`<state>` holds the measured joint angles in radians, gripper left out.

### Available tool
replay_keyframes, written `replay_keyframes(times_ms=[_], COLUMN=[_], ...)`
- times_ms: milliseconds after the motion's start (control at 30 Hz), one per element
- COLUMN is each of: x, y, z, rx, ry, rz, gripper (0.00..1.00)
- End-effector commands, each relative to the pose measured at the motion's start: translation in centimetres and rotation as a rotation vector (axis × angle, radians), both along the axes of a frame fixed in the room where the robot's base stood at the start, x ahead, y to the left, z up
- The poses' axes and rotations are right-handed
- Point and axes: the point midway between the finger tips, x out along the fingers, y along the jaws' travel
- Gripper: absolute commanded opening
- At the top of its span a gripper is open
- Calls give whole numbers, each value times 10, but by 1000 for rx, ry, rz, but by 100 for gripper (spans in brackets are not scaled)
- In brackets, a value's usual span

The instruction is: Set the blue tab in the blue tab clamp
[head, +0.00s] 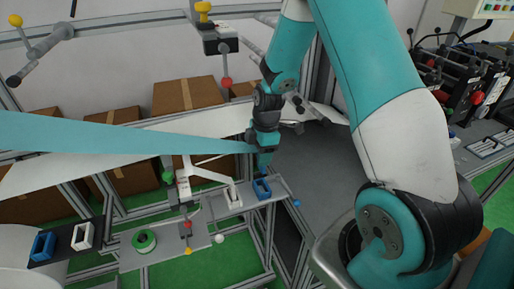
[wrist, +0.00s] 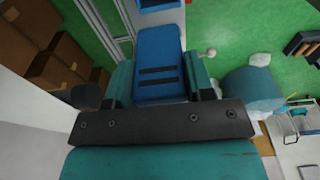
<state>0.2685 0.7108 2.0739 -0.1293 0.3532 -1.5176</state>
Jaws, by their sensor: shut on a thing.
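My gripper (head: 264,168) is shut on the blue tab (wrist: 160,60), a flat blue piece with two dark bars, held between the teal fingers (wrist: 160,85) in the wrist view. In the head view the tab is too small to make out. A blue clamp (head: 262,189) sits at the right end of a grey plate, just below my gripper. Whether tab and clamp touch is unclear.
A white clamp (head: 233,196) stands left of the blue one. Another blue holder (head: 43,246) and a white holder (head: 82,236) sit on a dark plate at far left. A long teal strip (head: 100,133) runs from the left edge to my gripper. A green roll (head: 144,241) lies lower left.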

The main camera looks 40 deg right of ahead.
Motion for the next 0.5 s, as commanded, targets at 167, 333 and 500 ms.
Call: replay_keyframes(times_ms=[167,333,500], x=[-1,-1,0], y=[-2,-1,0], z=[-11,-24,-36], rx=[0,-1,-1], ry=[1,1,1], rz=[-6,-5,-4], gripper=[25,25,25])
